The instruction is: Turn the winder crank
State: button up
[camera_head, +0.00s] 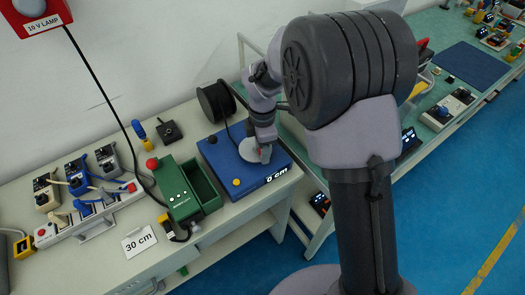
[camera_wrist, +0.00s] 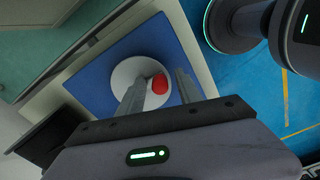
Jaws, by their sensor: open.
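The winder is a blue box (camera_head: 222,160) on the white table, with a display reading 0 cm and a black spool (camera_head: 213,100) at its back. A white disc (camera_head: 246,152) on its top is the crank wheel; the wrist view shows it (camera_wrist: 122,76) with a red knob (camera_wrist: 159,83) near its rim. My gripper (camera_head: 264,148) is over the disc, pointing down. In the wrist view its open fingers (camera_wrist: 158,78) stand on either side of the red knob, with visible gaps. The head view largely hides the knob behind the gripper.
A green box (camera_head: 184,188) with an open tray stands left of the winder. A sign reading 30 cm (camera_head: 139,241) is at the front. A black cable runs down from the red wall lamp (camera_head: 36,12).

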grip_shut()
jog(key=shift+s+a+m, duration=0.1)
jog(key=shift+m, duration=0.2)
